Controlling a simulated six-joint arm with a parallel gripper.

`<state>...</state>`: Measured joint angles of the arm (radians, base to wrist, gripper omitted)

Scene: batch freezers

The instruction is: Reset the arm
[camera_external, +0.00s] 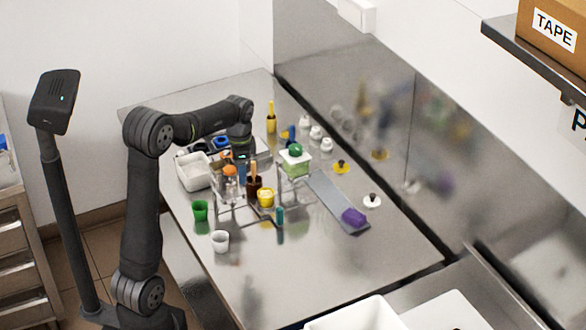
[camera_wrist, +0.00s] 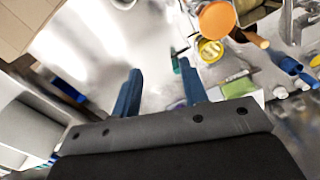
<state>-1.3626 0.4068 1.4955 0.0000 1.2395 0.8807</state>
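My arm reaches over the steel table (camera_external: 330,275) from the left, with the wrist bent down. My gripper (camera_wrist: 161,82) shows two blue fingers apart in the wrist view, with nothing held between them. In the external view my gripper (camera_external: 242,172) hangs above the crowded left part of the table, behind an orange-topped jar (camera_external: 230,172) and a brown cup (camera_external: 254,188). The wrist view also shows a round orange lid (camera_wrist: 217,20) and a yellow cup (camera_wrist: 210,50) beyond the fingers.
A green cup (camera_external: 200,210), a white cup (camera_external: 220,241) and a white tub (camera_external: 193,172) stand near the arm. A green-lidded container (camera_external: 295,160) stands right of the gripper. A purple block (camera_external: 353,217) lies on a grey strip. The front right of the table is clear.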

